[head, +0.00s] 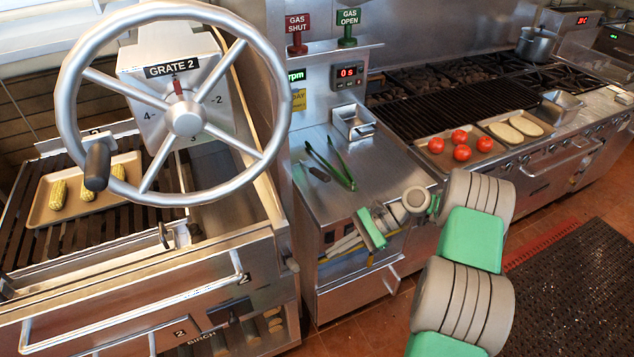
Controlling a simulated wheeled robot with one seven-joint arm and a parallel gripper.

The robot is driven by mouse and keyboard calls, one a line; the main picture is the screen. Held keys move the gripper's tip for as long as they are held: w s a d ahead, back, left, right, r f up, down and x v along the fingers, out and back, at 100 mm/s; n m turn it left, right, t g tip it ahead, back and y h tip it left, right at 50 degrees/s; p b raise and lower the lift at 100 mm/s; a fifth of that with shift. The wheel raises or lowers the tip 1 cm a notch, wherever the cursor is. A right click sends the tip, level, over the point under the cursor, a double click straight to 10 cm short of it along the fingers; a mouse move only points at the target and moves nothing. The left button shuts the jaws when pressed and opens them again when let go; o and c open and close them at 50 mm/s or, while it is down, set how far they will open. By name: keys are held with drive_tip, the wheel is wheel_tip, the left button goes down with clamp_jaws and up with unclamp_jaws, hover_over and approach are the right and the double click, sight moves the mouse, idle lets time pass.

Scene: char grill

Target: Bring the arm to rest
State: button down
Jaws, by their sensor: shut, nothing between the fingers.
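My arm reaches up from the lower right of the head view, with green and grey links. My gripper (369,230) is at its end, in front of the steel counter (384,180) and near its front edge. The gripper is shut and holds nothing. It partly hides the open shelf under the counter top. The fingertips are small in this view, and I cannot tell whether they touch the counter.
A large handwheel (271,150) labelled grate 2 stands at left, above a tray of corn (76,212). Green tongs (335,168) and a steel pan (354,121) lie on the counter. Tomatoes (462,152) sit on a tray by the right grill.

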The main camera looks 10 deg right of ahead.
drive_tip(key=s+d+f+n+h, duration=0.2)
drive_tip(key=s+f+n, duration=0.3)
drive_tip(key=f+n, duration=0.4)
drive_tip(key=s+d+r+g+h, duration=0.2)
drive_tip(key=s+d+h, duration=0.35)
drive_tip(key=s, duration=0.25)
drive_tip(key=s+d+r+t+h, duration=0.2)
drive_tip(key=s+r+h, duration=0.2)
drive_tip(key=r, duration=0.8)
drive_tip(key=w+a+r+n+t, duration=0.2)
drive_tip(key=a+r+t, duration=0.1)
drive_tip(key=r, duration=0.4)
drive_tip(key=w+a+r+n+t, duration=0.2)
drive_tip(key=a+r, duration=0.3)
drive_tip(key=r, duration=0.2)
drive_tip(key=shift+a+r+t, duration=0.15)
drive_tip(key=shift+r+t, duration=0.05)
drive_tip(key=shift+t, duration=0.2)
drive_tip(key=shift+h, duration=0.25)
